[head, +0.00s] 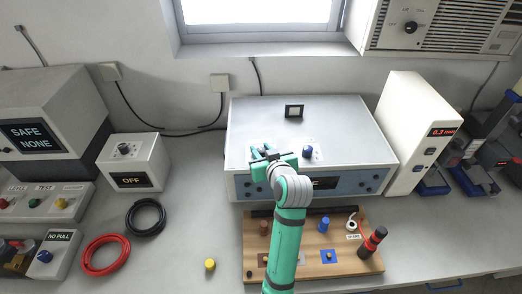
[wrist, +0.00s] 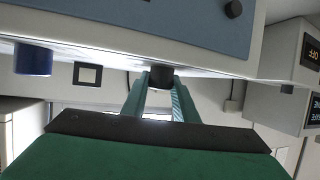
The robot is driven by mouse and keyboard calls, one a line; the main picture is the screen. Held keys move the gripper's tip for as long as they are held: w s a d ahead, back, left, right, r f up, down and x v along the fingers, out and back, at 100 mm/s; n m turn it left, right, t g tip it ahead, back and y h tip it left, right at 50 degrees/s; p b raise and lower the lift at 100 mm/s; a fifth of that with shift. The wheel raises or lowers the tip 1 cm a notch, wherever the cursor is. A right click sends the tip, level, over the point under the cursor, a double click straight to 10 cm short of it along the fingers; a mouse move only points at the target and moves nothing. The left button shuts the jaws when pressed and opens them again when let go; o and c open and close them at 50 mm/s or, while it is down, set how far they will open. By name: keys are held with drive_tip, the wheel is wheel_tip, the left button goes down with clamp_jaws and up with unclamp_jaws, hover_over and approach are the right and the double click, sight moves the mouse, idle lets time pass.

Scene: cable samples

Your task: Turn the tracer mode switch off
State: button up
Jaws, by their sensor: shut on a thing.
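The large light-grey unit (head: 350,125) with a blue front panel stands in the middle of the bench. My gripper (head: 262,151) is over its top near the front edge. In the wrist view, which looks upside down, my gripper (wrist: 161,82) is shut on a small dark knob (wrist: 161,74) on that top. A blue knob (head: 307,151) stands to the right; it also shows in the wrist view (wrist: 33,59). I cannot read a tracer mode label. The front display (head: 325,183) is mostly hidden by my arm; only a final "E" shows.
A white box (head: 148,165) with a top knob and an "OFF" display stands left. A black framed piece (head: 293,111) stands on the unit's top behind. A wooden board (head: 345,262) with tools lies in front. A tall box (head: 402,125) reading 0.3 stands right.

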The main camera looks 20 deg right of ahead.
drive_tip(key=n+y, duration=0.3)
drive_tip(key=n+g+y, duration=0.1)
drive_tip(key=n+y, duration=0.1)
drive_tip(key=y, duration=0.1)
drive_tip(key=shift+n+g+y, duration=0.3)
drive_tip(key=shift+n, duration=0.1)
idle(0.3)
drive_tip(key=o, duration=1.1)
drive_tip(key=shift+c, duration=0.2)
drive_tip(key=shift+s, duration=0.1)
drive_tip(key=v, duration=1)
drive_tip(key=shift+s+d+r, duration=0.15)
drive_tip(key=shift+d+r, duration=0.05)
drive_tip(key=shift+d, duration=0.1)
